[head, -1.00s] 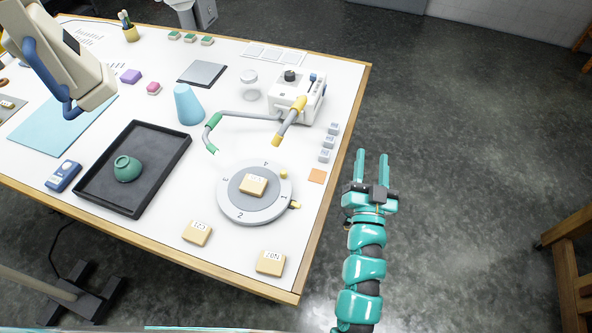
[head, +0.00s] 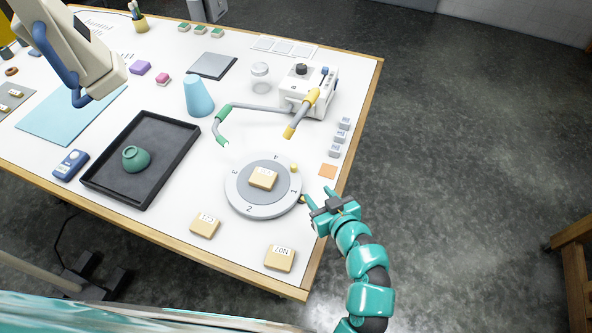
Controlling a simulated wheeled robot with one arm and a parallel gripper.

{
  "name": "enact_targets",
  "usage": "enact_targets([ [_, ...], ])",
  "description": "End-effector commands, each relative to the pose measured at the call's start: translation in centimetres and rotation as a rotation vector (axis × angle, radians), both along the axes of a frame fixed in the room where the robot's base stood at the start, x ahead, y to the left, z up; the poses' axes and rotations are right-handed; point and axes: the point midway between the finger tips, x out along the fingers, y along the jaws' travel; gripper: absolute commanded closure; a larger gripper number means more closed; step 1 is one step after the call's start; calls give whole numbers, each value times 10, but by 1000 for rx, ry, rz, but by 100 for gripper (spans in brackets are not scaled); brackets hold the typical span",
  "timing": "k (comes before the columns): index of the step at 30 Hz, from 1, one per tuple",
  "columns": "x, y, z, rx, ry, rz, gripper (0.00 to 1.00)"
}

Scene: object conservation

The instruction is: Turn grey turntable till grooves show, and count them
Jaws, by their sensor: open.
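The grey turntable (head: 236,199) lies on the table near its right edge, with marks 1 to 4 around its rim. A tan block (head: 263,178) with a white label sits at its centre; the label is too small to read, and I cannot make out grooves on it. A yellow knob (head: 294,168) stands on the turntable's upper right, and a small brass pointer (head: 302,198) sits beside its right rim. My gripper (head: 316,195) is open and empty at the table's right edge, fingers towards the turntable, close to the pointer. I cannot tell whether it touches.
Two labelled tan blocks, one (head: 205,225) and another (head: 280,258), lie in front of the turntable.

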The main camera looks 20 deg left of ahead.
Motion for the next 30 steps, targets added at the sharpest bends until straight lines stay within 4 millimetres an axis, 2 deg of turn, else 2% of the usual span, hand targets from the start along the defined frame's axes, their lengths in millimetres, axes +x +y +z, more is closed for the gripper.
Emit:
enact_targets([
  [1,4,4,-8,5,-1,1,59],
  [3,8,10,-11,5,0,3,59],
  [30,72,68,-41,2,6,1,59],
])
